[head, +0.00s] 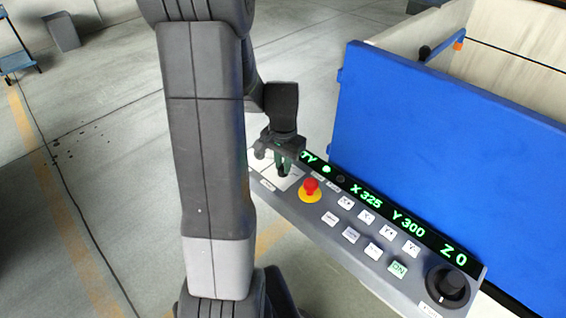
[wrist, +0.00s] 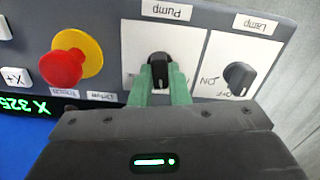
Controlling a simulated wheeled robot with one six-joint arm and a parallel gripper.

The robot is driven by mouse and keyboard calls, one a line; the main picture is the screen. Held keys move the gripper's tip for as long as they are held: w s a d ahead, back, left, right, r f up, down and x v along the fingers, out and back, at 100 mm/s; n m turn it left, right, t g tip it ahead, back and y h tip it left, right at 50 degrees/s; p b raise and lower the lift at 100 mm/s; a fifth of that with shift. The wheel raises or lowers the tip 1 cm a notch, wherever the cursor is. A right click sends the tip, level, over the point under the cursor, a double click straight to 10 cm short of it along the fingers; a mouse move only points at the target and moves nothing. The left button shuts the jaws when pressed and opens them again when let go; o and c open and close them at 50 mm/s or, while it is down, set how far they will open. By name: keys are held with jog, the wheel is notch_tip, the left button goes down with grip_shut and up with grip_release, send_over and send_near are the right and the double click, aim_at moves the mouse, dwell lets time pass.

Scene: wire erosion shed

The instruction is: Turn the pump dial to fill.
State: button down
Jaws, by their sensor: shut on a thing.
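The pump dial (wrist: 159,68) is a black knob on a white plate under a label reading "Pump", which appears upside down in the wrist view. My gripper (wrist: 160,88) has its green fingers shut on the pump dial, one on each side. The dial's pointer mark runs roughly up and down in the wrist view. The plate's position words are mostly hidden behind the fingers. In the head view my gripper (head: 284,168) is at the left part of the grey control panel (head: 330,250), and the dial is hidden there.
A lamp dial (wrist: 239,78) sits beside the pump dial. A red emergency button (wrist: 66,66) on a yellow ring is on the other side. The panel also has several push buttons, a green display (head: 388,208) and a large black knob (head: 448,287). A blue machine panel (head: 450,150) stands behind.

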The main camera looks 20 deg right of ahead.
jog(key=n, duration=0.4)
jog(key=shift+n, duration=2.3)
jog(key=c, duration=1.4)
grip_release()
notch_tip(320, 180, up, 14)
jog(key=shift+f, duration=0.1)
